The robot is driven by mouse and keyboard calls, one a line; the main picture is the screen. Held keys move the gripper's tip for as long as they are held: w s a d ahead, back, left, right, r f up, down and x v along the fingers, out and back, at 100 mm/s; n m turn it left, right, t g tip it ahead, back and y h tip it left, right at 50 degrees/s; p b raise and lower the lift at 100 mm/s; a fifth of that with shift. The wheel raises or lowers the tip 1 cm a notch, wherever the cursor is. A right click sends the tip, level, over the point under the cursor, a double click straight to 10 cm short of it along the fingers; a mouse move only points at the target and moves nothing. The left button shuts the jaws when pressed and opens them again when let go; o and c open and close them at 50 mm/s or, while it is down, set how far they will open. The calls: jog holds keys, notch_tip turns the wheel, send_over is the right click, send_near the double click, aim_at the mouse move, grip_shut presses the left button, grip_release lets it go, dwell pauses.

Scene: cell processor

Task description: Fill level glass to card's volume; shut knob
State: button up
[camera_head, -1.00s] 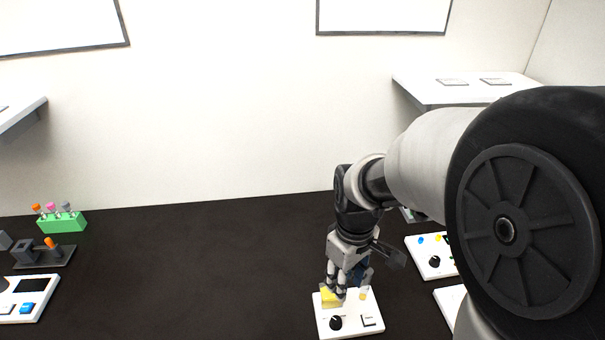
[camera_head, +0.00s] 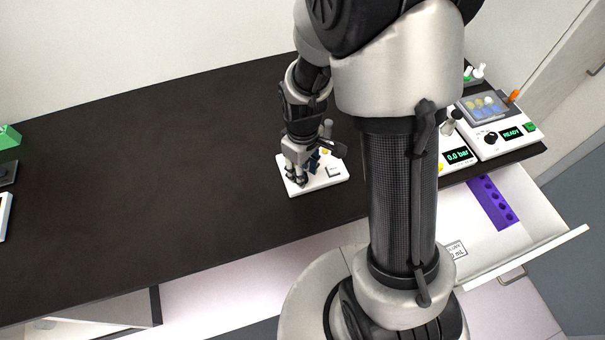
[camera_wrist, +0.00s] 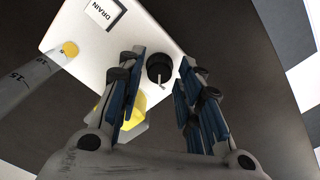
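The white drain unit (camera_head: 334,178) sits near the table's front edge. In the wrist view its black knob (camera_wrist: 159,68), with a pale pointer, stands beside a DRAIN label (camera_wrist: 104,12). The clear level glass (camera_wrist: 30,82) with printed marks shows at left; its liquid level cannot be made out. My gripper (camera_wrist: 163,76) is open, with its blue-padded fingers on either side of the knob; contact is not visible. In the head view my gripper (camera_head: 299,180) is low over the unit and hides the knob. A white card (camera_head: 456,251) reading "0 mL" lies in the drawer, partly hidden by my arm.
The open drawer (camera_head: 549,238) holds a purple rack (camera_head: 493,203). Devices reading "0.0 bar" (camera_head: 458,157) and "READY" (camera_head: 511,134) stand at right. The dark table (camera_head: 170,170) is clear left of the unit.

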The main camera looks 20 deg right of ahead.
jog(key=shift+f, duration=0.75)
jog(key=shift+c, duration=0.4)
grip_shut()
jog(key=m, duration=0.4)
jog(key=shift+m, duration=0.4)
jog(key=shift+o, duration=0.4)
grip_release()
